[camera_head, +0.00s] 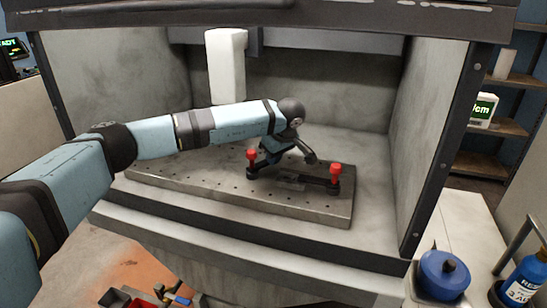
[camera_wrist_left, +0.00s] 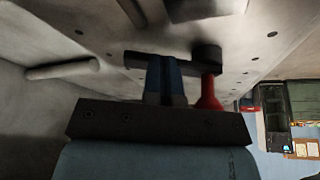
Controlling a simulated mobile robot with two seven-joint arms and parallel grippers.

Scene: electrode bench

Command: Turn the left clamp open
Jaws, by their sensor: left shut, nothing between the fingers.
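The left clamp (camera_head: 251,157) has a red upright handle on a black base, on the near part of a perforated metal plate (camera_head: 200,189). Its red handle also shows in the left wrist view (camera_wrist_left: 209,95), just right of my fingers. My left gripper (camera_head: 262,164) reaches down right beside this clamp, its fingers shut with nothing between them. In the left wrist view the blue fingers (camera_wrist_left: 165,80) overlap the clamp's black bar; I cannot tell whether they touch it. The right clamp (camera_head: 335,172), also red-handled, stands at the plate's right. My right gripper is out of view.
A white block-shaped head (camera_head: 226,65) hangs above the plate, behind my left forearm. Bench walls close in at the back and right (camera_head: 425,140). A blue round container (camera_head: 442,274) stands outside at the lower right. The plate's front left is bare.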

